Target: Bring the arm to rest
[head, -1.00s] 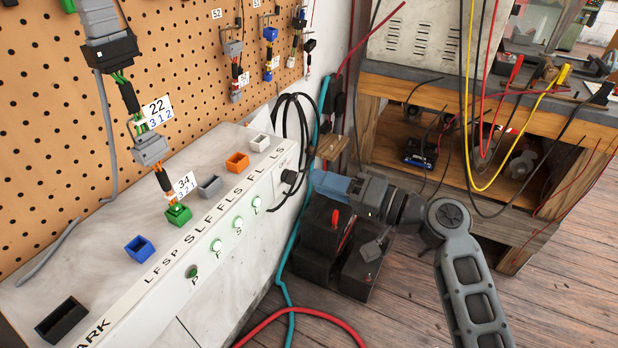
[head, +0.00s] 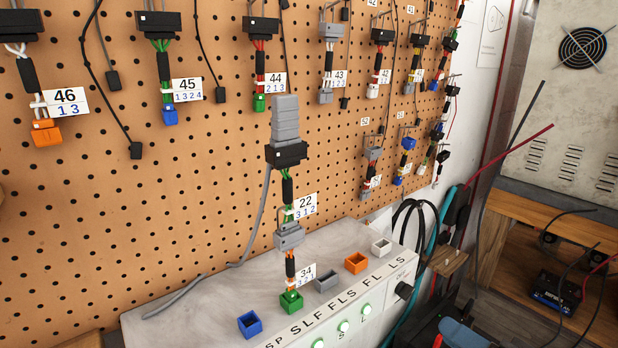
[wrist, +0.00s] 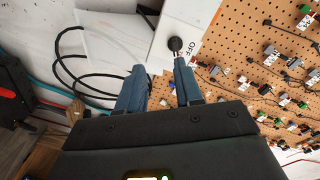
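My gripper shows in the wrist view (wrist: 160,84) with its two blue fingers apart and nothing between them. In the head view only a blue part of it shows at the bottom edge, right of the white test bench (head: 205,310). In the wrist view the fingers point toward the black knob (wrist: 176,43) on the bench's end panel; I cannot tell the distance. A stacked connector chain with tags 22 (head: 305,205) and 34 stands upright in the bench's green socket (head: 291,302).
The pegboard (head: 225,190) behind the bench holds several hanging harnesses. Black cables (head: 415,208) and a teal hose hang by the bench's right end, near a small wooden block (head: 450,262). A wooden workbench (head: 545,222) with a metal cabinet (head: 560,110) stands at right.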

